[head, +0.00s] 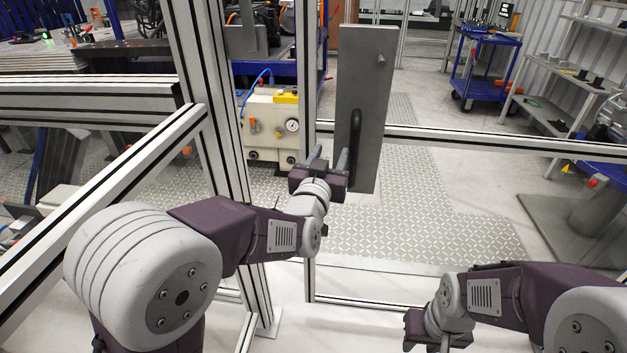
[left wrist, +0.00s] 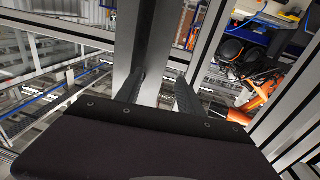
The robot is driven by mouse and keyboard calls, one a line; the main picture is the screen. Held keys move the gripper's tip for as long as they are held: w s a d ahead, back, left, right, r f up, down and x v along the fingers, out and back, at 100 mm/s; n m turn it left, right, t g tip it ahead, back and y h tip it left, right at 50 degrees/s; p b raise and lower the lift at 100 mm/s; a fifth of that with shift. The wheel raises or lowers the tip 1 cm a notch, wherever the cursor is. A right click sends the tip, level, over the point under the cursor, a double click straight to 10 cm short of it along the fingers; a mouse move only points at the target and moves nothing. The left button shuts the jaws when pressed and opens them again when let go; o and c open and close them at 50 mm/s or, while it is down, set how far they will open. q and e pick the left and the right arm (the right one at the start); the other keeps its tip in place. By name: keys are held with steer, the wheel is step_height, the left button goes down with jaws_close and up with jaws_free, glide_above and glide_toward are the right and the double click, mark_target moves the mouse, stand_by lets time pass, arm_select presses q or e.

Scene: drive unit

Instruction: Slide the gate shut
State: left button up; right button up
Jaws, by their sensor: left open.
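The gate (head: 450,139) is an aluminium-profile frame with a mesh-free view through it in the head view. A tall grey plate (head: 365,70) sits near its left upright and carries a black bar handle (head: 354,132). My left gripper (head: 331,160) is open, at the lower part of the handle; I cannot tell whether it touches it. In the left wrist view its two fingers (left wrist: 158,92) are apart, with a dark and grey upright part between and beyond them. My right gripper (head: 428,343) is at the bottom edge, away from the gate; its fingertips are cut off.
A fixed aluminium post (head: 212,130) with a slanted brace (head: 120,190) stands left of the gate. A gap between post and gate upright shows a cream machine with a gauge (head: 272,128). A blue cart (head: 484,68) and shelves (head: 575,75) stand beyond.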

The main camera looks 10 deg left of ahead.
mark_target(352, 155)
arm_select(q)
steer(key=d+f+h+b, duration=0.1)
steer(key=d+f+b, duration=0.1)
steer(key=d+f, duration=0.15)
steer(key=shift+m, duration=0.4)
steer(key=w, duration=0.2)
steer(key=w+d, duration=0.1)
steer(key=w, duration=0.4)
steer(key=shift+w+d+f, duration=0.1)
steer(key=shift+w+d, duration=0.3)
arm_select(e)
step_height(352, 155, down, 4)
steer(key=shift+d+r, duration=0.1)
steer(key=shift+r, duration=0.15)
arm_select(q)
jaws_close()
